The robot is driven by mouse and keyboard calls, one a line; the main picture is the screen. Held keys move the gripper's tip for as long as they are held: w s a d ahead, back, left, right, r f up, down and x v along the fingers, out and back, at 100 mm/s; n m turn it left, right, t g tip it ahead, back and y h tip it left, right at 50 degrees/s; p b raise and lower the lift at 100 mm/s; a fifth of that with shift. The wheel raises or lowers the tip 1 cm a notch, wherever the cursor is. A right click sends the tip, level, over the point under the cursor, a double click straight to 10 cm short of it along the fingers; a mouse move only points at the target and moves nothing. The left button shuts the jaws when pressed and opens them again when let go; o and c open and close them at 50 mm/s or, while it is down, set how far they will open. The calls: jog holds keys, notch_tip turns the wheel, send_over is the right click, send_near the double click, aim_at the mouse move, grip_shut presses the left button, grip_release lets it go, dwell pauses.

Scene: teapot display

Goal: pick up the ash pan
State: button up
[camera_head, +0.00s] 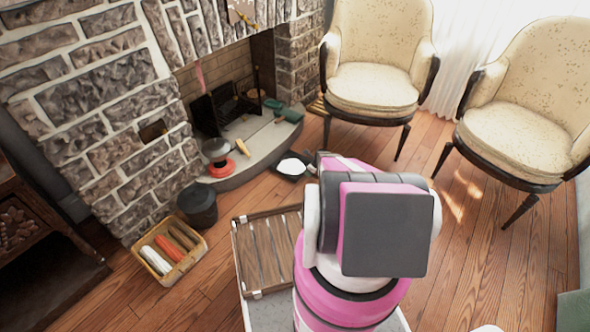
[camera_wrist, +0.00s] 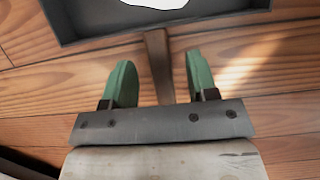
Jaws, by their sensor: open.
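The ash pan is a dark, shallow, square pan with white stuff in it. In the head view the pan (camera_head: 289,178) lies on the wood floor in front of the hearth, just left of my arm. In the wrist view its near wall (camera_wrist: 215,28) crosses the top, and its narrow brown handle (camera_wrist: 158,50) points toward me. My gripper (camera_wrist: 160,78) is open, with its two green fingers apart on either side of the handle. I see no clear contact. In the head view my arm hides most of the gripper.
The curved stone hearth (camera_head: 262,146) is behind the pan, with an orange-based item (camera_head: 221,171) on it. Two cream armchairs (camera_head: 372,85) (camera_head: 515,140) stand right. A black bucket (camera_head: 198,207), a yellow basket (camera_head: 150,262) and a slatted wooden tray (camera_head: 262,262) are left.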

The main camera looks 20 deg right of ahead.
jog(key=shift+x, duration=1.05)
grip_shut()
jog(key=shift+r, duration=0.1)
